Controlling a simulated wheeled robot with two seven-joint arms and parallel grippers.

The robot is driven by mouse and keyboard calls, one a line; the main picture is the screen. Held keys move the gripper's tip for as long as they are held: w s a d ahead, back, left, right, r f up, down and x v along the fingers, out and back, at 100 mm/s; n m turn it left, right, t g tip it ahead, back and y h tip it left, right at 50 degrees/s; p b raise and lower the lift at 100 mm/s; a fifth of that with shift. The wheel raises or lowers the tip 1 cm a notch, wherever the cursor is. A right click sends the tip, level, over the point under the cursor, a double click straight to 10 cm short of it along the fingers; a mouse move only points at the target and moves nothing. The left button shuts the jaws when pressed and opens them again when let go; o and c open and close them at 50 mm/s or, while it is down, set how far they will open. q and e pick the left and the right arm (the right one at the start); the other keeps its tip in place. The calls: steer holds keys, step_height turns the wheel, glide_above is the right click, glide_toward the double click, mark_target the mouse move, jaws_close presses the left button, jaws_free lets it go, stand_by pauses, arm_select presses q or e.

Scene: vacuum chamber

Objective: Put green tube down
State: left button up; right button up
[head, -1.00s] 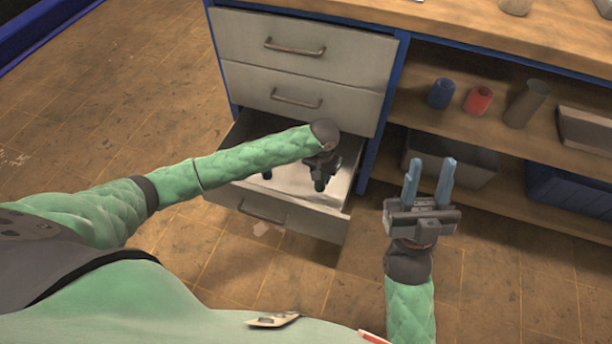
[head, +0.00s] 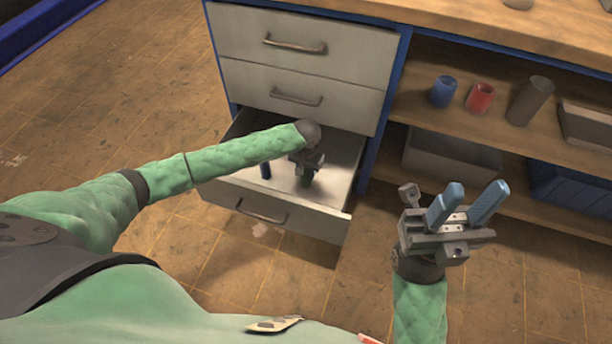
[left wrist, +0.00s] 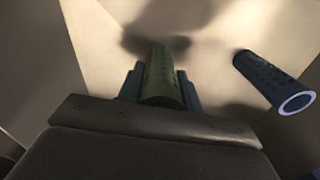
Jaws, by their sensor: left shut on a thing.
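My left gripper (head: 305,168) is inside the open bottom drawer (head: 333,194). It is shut on the green tube (left wrist: 161,78), which stands out between its fingers in the left wrist view. In the head view the tube is mostly hidden by the gripper, and I cannot tell whether it touches the drawer floor. A blue tube (left wrist: 272,80) is in the drawer to the right of the green one in the left wrist view, apart from it. In the head view the blue tube (head: 265,170) is left of my gripper. My right gripper (head: 475,198) is open and empty, in front of the shelves.
Two shut drawers (head: 290,92) are above the open one. On the shelf to the right stand a blue cup (head: 443,91), a red cup (head: 480,97) and a dark cylinder (head: 530,101). A grey bin (head: 450,160) and a blue crate (head: 575,190) sit below.

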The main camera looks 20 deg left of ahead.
arm_select(q)
step_height(320, 180, down, 2)
steer(key=shift+f, duration=0.15)
steer(key=o, duration=1)
steer(key=shift+f, duration=0.1)
